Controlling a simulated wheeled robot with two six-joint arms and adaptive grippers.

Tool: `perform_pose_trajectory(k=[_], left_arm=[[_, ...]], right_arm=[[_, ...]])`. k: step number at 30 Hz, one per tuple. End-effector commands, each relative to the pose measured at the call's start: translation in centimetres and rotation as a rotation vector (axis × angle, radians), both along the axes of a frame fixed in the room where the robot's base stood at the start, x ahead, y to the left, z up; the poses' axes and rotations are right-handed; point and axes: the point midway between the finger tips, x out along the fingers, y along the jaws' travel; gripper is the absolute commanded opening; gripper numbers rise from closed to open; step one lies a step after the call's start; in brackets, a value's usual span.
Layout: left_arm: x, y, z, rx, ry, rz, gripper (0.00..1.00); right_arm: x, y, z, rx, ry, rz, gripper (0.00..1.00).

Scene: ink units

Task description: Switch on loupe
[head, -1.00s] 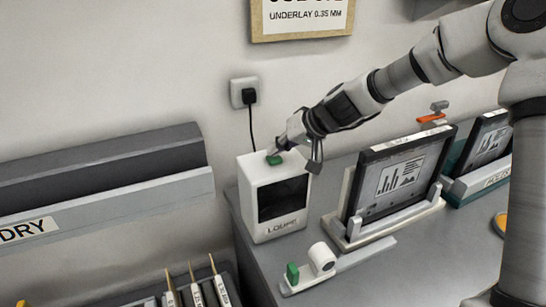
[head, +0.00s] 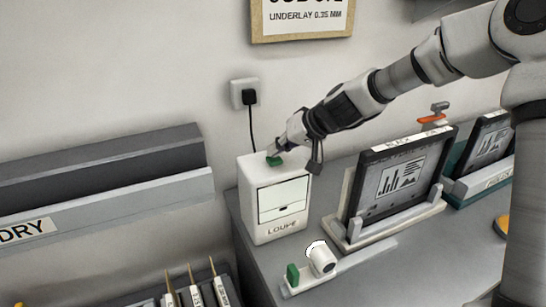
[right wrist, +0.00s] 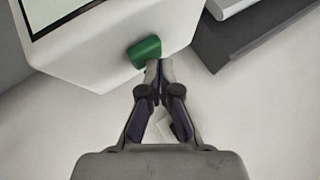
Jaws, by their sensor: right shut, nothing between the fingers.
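The loupe (head: 254,230) is a white box labelled LOUPE on the grey bench, below a wall socket. Its screen (head: 283,199) is lit white with a few dark lines. A green switch (head: 274,161) sits on its top; it also shows in the right wrist view (right wrist: 145,51). My right gripper (head: 279,150) is shut and empty, its fingertips at the green switch. In the right wrist view the closed fingertips (right wrist: 158,68) are right beside the switch; I cannot tell whether they touch it. My left gripper is not in view.
A framed screen (head: 402,180) stands in a holder right of the loupe, with a second one (head: 487,148) beyond. A small white fixture with a green block (head: 293,274) lies in front. A grey DRY rack (head: 100,200) is at left.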

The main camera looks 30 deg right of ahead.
Motion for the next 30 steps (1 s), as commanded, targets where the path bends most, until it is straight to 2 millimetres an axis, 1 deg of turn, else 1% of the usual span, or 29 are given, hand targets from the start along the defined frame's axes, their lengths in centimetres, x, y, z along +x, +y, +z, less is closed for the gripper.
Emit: perform_pose_trajectory(k=[4,16,18,30], left_arm=[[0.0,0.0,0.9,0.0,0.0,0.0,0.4],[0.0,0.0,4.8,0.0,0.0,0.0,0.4],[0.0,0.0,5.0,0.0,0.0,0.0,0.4],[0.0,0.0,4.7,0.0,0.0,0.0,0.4]], right_arm=[[0.0,0.0,1.0,-0.001,-0.001,0.0,0.0],[0.0,0.0,5.9,0.0,-0.002,0.001,0.0],[0.0,0.0,6.2,0.0,-0.002,0.001,0.0],[0.0,0.0,6.0,0.0,-0.001,-0.001,0.0]])
